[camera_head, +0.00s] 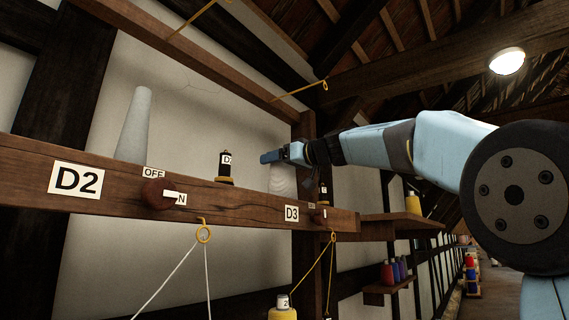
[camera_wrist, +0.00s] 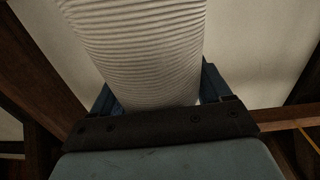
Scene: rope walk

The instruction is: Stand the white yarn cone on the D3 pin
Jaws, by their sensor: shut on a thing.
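The white yarn cone (camera_head: 284,181) is in my gripper (camera_head: 284,154), just above the beam over the D3 label (camera_head: 292,213). My gripper comes in from the right and is shut on the cone near its top. In the wrist view the cone's ridged side (camera_wrist: 140,50) fills the space between the fingers (camera_wrist: 160,92). The cone's lower end is hidden behind the beam's top edge. The D3 pin is not visible, so I cannot tell whether the cone is around it or touching it.
A pale smooth cone (camera_head: 134,125) stands behind the beam (camera_head: 110,198) near the D2 label (camera_head: 77,180). A small dark bobbin (camera_head: 227,165) with a tag stands left of my gripper. A dark red knob (camera_head: 155,194) is on the beam. Shelves (camera_head: 392,224) with yarn lie right.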

